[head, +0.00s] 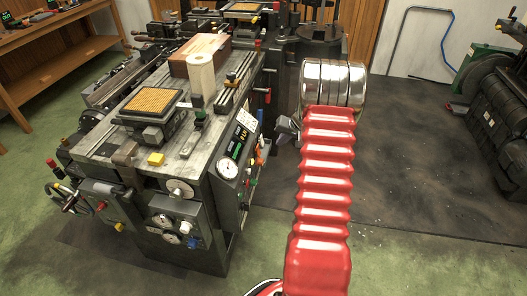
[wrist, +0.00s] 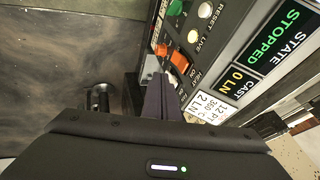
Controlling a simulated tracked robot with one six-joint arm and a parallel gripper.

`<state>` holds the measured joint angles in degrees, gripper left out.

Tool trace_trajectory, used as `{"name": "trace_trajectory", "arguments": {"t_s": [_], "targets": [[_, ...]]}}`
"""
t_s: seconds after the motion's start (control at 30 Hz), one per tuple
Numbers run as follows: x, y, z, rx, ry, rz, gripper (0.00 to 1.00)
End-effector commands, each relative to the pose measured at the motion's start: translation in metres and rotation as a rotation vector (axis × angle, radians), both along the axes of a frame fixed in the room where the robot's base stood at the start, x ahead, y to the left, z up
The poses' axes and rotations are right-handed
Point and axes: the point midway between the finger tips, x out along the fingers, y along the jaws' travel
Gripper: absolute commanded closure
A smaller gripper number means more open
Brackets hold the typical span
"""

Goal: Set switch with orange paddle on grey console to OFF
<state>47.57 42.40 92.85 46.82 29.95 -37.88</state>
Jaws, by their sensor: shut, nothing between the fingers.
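The grey console (wrist: 203,58) fills the upper right of the wrist view, with its lettering tilted. The switch with the orange paddle (wrist: 180,58) sits on it, with an "ON" label beside it and "HEAT" printed close by. The paddle seems tipped, but I cannot tell which setting it is in. My gripper (wrist: 158,78) is shut and empty, its dark fingertips just below and left of the paddle. I cannot tell whether they touch it. In the head view my gripper (head: 287,130) shows small beside the machine's right side, and the switch cannot be made out clearly.
A smaller orange-red control (wrist: 160,50) lies left of the paddle. A green button (wrist: 175,8) and pale lamps are above. A "STOPPED" display (wrist: 275,32) is at right. The casting machine (head: 150,110) stands left of my arm; dark floor (head: 420,150) is open to the right.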

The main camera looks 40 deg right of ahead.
Motion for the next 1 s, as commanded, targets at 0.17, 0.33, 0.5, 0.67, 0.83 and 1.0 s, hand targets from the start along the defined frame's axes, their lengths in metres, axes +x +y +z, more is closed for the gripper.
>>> {"name": "trace_trajectory", "arguments": {"t_s": [0.17, 0.33, 0.5, 0.67, 0.83, 1.0], "targets": [[0.0, 0.0, 0.0, 0.0, 0.0, 0.0, 1.0], [0.001, 0.0, -0.001, 0.0, 0.0, 0.0, 1.0], [0.006, 0.0, -0.009, 0.001, 0.0, 0.001, 1.0], [0.014, 0.0, -0.024, 0.001, 0.001, 0.001, 1.0], [0.025, 0.0, -0.042, 0.001, 0.001, 0.001, 1.0], [0.036, -0.001, -0.06, 0.002, 0.001, 0.0, 1.0]]}}
